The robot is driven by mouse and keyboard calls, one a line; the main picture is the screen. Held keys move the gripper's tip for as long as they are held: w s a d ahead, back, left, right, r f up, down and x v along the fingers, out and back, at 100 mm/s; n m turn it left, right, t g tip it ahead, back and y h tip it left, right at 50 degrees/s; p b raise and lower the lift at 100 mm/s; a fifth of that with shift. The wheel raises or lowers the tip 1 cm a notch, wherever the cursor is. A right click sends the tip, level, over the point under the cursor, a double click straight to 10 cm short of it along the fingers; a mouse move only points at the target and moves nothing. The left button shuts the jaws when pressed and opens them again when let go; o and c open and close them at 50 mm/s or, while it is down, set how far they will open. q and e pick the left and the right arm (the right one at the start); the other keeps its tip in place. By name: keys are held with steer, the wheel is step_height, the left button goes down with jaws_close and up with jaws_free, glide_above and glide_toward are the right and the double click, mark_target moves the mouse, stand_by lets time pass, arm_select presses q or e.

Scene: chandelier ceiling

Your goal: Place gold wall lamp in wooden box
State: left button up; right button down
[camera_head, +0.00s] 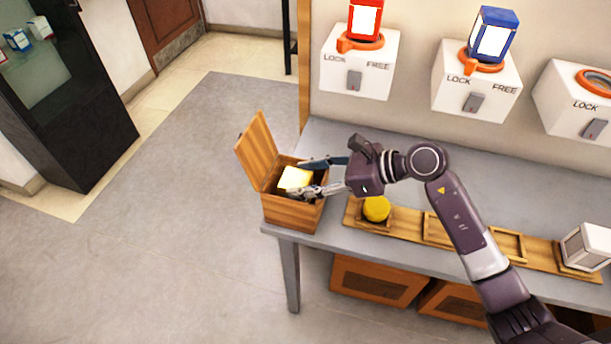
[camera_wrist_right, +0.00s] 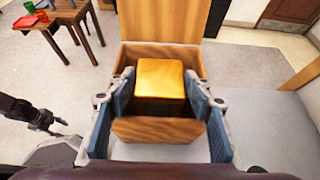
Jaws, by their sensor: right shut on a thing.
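The gold lamp is a glowing yellow block (camera_head: 295,178) at the mouth of the wooden box (camera_head: 290,213). The box stands at the left end of the grey table with its lid (camera_head: 260,150) raised. My right gripper (camera_head: 303,177) is shut on the lamp, one finger on each side. In the right wrist view the gold lamp (camera_wrist_right: 160,78) sits between the fingers (camera_wrist_right: 158,92), within the box (camera_wrist_right: 160,20) outline. Its lower part is hidden. My left gripper (camera_wrist_right: 48,122) shows small at the left of the wrist view; its opening is unclear.
A wooden strip (camera_head: 410,224) with square recesses runs along the table (camera_head: 340,150); a yellow round piece (camera_head: 376,208) sits in one recess. A white block (camera_head: 587,246) is at its right end. White LOCK/FREE units (camera_head: 358,65) line the wall. Floor left of the box is clear.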

steer(key=shift+f+b, duration=0.2)
steer(key=shift+b, duration=0.1)
steer(key=c, duration=1.3)
jaws_free()
steer(key=shift+o, duration=0.2)
steer(key=shift+r, duration=0.1)
steer(key=shift+r+p, duration=0.15)
steer(key=shift+p, duration=0.15)
steer(key=shift+d, duration=0.3)
steer(key=b+v, duration=0.2)
steer(key=v, duration=0.9)
steer(key=shift+s+d+r, duration=0.15)
steer(key=shift+d+r, duration=0.05)
